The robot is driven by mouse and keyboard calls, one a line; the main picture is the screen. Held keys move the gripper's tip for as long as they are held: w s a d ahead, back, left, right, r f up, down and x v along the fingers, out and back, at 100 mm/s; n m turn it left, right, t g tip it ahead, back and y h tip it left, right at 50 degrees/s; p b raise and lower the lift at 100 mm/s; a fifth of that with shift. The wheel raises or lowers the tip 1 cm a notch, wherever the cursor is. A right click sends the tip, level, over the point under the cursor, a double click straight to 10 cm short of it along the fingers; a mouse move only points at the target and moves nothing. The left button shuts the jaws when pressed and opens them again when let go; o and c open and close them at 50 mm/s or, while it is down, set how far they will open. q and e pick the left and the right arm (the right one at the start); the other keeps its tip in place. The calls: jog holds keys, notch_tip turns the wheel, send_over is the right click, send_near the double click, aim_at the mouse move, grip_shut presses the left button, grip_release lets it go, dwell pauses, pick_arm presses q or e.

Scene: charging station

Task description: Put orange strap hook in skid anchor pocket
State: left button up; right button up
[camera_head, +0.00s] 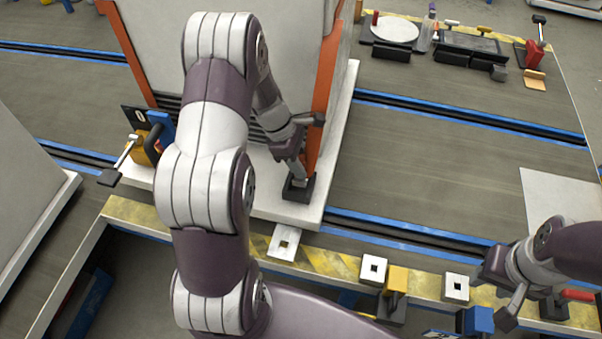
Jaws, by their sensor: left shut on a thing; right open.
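Orange straps run down the large grey crate (290,60), one along its right edge (325,95) and one along its left (125,50). My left gripper (297,170) is at the lower end of the right strap, shut on the orange strap hook, which it mostly hides. A small black skid anchor pocket (299,190) sits on the white skid (335,160) directly below the fingertips. The hook end appears at or just over the pocket opening; I cannot tell whether it is inside. My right gripper (502,292) is open and empty at the lower right.
A yellow-black striped edge (330,262) with square white plates (373,270) runs along the front. A yellow block (397,280) and blue block (478,321) stand near my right gripper. Blue rails (460,115) cross the floor. A black-handled tool (120,162) lies left of the crate.

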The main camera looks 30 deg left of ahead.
pick_arm(q)
jog(key=shift+a+f, duration=0.2)
jog(key=shift+f, duration=0.25)
notch_tip(320, 180, down, 3)
jog(key=shift+f+b, duration=0.1)
jog(key=shift+b, duration=0.4)
jog(key=shift+f, duration=0.1)
jog(key=o, duration=1.1)
jog(key=shift+f, duration=0.15)
